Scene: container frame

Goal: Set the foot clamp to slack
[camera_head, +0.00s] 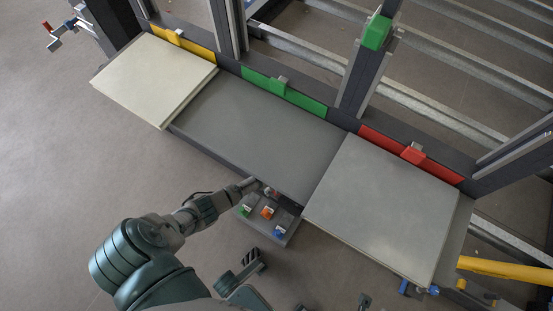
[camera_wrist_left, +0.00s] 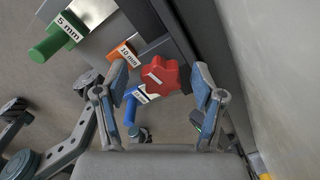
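A red lobed knob (camera_wrist_left: 160,75) with a white mark sits at the front edge of the dark frame. I take it to be the foot clamp's knob. My left gripper (camera_wrist_left: 158,88) is open, with one blue-padded finger on each side of the knob; I cannot tell whether they touch it. In the head view the left gripper (camera_head: 262,187) is at the front edge of the grey middle panel. In that view the knob is mostly hidden. No setting marked slack can be read. My right gripper cannot be made out with certainty.
A small grey block (camera_head: 268,225) carries green, orange and blue pegs beside the gripper. The wrist view shows a green peg (camera_wrist_left: 50,43) labelled 5 mm, an orange one (camera_wrist_left: 122,54) and a blue one (camera_wrist_left: 131,108). A pale plate (camera_head: 380,205) lies to the right.

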